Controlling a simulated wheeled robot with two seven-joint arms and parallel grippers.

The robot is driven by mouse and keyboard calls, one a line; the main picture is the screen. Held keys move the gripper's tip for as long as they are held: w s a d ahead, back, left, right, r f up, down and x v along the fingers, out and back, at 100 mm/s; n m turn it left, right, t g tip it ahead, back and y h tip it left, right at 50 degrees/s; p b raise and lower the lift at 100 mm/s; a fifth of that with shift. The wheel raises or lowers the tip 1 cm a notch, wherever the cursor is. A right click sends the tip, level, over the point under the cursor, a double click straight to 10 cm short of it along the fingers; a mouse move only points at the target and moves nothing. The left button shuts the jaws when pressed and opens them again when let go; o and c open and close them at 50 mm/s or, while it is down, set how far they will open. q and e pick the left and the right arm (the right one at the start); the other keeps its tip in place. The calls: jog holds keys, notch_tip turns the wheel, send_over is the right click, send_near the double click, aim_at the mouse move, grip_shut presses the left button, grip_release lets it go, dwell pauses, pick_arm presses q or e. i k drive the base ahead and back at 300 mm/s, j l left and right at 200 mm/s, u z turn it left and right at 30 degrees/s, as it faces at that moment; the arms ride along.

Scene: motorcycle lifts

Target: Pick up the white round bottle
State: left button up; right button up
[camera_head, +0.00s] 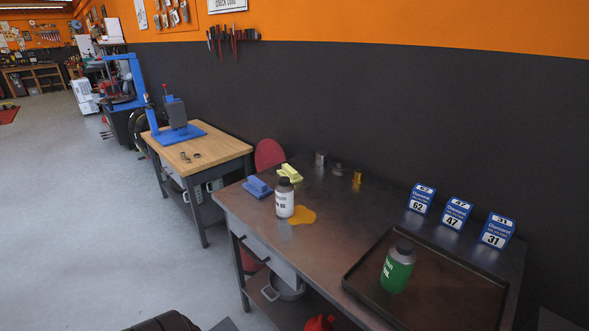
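The white round bottle (284,199) with a dark cap stands upright on the metal workbench (330,207), near its left end. An orange-yellow puddle (302,215) lies on the bench beside its base. A blue block-like item (257,187) and a yellow one (289,173) sit close behind and left of it. Neither of my grippers can be made out. A dark rounded shape at the bottom edge may be part of my own body.
A green bottle (397,269) stands in a dark tray (359,291) at the bench's right. Blue numbered boxes (457,213) and small metal parts (320,158) line the back. A wooden-topped table (215,150) stands further left. The floor (90,220) at left is clear.

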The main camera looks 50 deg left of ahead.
aim_at(285, 190)
jog(key=j+u, duration=0.1)
jog(key=u, duration=1.45)
jog(key=z, duration=0.4)
